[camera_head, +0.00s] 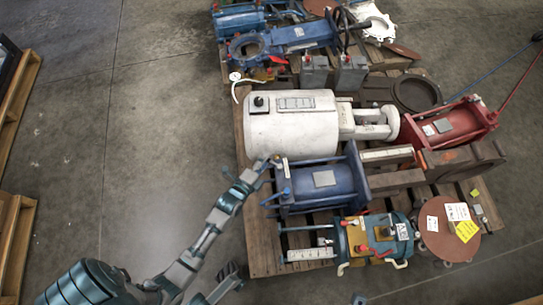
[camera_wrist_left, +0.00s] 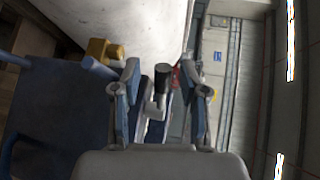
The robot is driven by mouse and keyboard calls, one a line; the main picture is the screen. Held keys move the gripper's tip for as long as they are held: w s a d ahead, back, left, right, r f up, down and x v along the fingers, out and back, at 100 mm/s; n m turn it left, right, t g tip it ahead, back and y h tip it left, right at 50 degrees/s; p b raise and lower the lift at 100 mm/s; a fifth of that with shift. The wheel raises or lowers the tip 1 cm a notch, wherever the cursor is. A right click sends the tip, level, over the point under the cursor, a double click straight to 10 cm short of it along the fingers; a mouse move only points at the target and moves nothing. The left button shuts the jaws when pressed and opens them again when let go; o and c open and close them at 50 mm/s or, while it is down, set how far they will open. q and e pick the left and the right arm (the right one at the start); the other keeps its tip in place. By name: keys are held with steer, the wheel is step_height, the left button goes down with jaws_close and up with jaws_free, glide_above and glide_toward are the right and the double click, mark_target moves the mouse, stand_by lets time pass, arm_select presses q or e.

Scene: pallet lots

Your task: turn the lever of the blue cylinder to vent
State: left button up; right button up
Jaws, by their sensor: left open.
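The blue cylinder (camera_head: 320,184) lies on its side on a wooden pallet, with a grey plate on its face. In the head view my left gripper (camera_head: 268,163) is at its upper left end, beside small fittings, and hides part of them. In the left wrist view my left gripper (camera_wrist_left: 160,75) is open. A small lever-like piece (camera_wrist_left: 157,92) with a dark tip shows between its fingers, with a gap visible to each side. I cannot tell which setting the lever points to. My right gripper is not clearly visible.
A white tank (camera_head: 292,130) lies just above the blue cylinder. A teal unit (camera_head: 375,237) with yellow and red fittings lies below it. A red cylinder (camera_head: 450,124) is to the right. Bare concrete floor (camera_head: 150,120) lies to the left. A brass-coloured fitting (camera_wrist_left: 100,50) is near the left finger.

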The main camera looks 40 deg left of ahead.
arm_select(q)
steer(key=shift+x, duration=0.75)
steer(key=shift+r, duration=0.1)
steer(key=shift+c, duration=1.1)
jaws_close()
steer(key=shift+a, duration=0.1)
